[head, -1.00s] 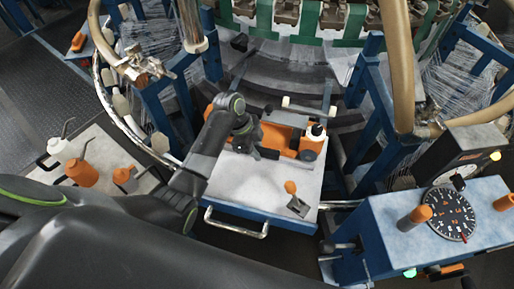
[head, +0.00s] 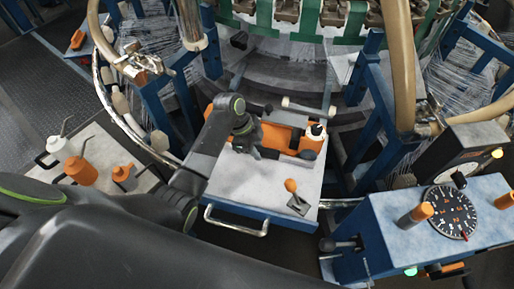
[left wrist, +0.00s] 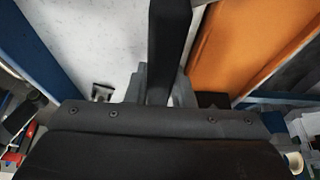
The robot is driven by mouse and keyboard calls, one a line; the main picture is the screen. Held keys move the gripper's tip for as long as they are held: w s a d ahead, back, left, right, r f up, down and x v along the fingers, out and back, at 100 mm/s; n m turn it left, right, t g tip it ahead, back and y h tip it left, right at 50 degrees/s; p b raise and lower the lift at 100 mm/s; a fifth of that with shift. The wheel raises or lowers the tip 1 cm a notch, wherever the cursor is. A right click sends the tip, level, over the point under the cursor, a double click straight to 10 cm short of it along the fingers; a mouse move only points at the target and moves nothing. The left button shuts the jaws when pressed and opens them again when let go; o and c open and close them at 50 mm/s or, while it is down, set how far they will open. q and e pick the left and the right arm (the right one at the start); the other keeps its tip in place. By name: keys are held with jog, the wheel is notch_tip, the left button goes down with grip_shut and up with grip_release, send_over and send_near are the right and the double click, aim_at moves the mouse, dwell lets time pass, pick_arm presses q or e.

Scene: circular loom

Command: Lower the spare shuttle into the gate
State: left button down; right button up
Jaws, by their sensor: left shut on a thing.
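The spare shuttle (head: 280,136) has a long orange body, dark wheels and a white bobbin-like piece at its right end. It sits at the back edge of the pale shelf, by the loom's ring. My left gripper (head: 248,153) is at its front side, left of its middle. In the left wrist view, the gripper (left wrist: 160,95) is shut on a dark bar (left wrist: 170,40) beside the orange body (left wrist: 235,45). The bar appears to be part of the shuttle. The gate is not clearly distinguishable behind it, and the shuttle's underside is hidden. My right gripper is out of view.
The pale shelf (head: 235,180) carries an orange-knobbed lever (head: 292,187). A blue control box (head: 385,225) with a dial stands at right. A side tray (head: 105,140) with bottles is at left. Blue posts and hoses flank the loom opening.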

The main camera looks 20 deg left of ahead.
pick_arm(q)
jog(key=shift+f, duration=0.2)
jog(key=shift+f, duration=0.1)
dwell(0.6)
jog(key=c, duration=1.2)
grip_release()
jog(key=shift+o, duration=0.2)
jog(key=shift+s, duration=0.1)
jog(key=p+v, duration=0.1)
jog(key=v, duration=1.6)
jog(key=shift+r, duration=0.25)
